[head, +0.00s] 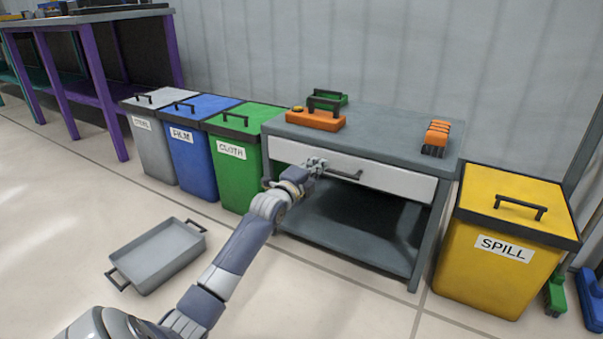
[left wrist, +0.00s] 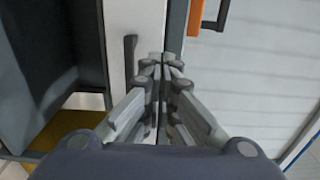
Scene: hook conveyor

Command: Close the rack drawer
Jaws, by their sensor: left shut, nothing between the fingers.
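The rack drawer (head: 390,182) has a pale front with a dark bar handle (head: 345,175), under the grey top of the rack (head: 385,130). No open drawer interior shows, and the front looks about level with the rack's front edge. I cannot tell if a small gap remains. My left gripper (head: 318,164) is shut and empty at the drawer front, just left of the handle's middle. In the left wrist view the closed fingertips (left wrist: 163,62) are beside the handle (left wrist: 130,58), over the pale front (left wrist: 150,28). Contact cannot be judged. My right gripper is out of view.
Orange and green handled items (head: 316,119) and an orange item (head: 437,137) lie on the rack top. Grey, blue and green bins (head: 236,165) stand left, a yellow SPILL bin (head: 500,265) right. A grey tray (head: 157,255) lies on the floor.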

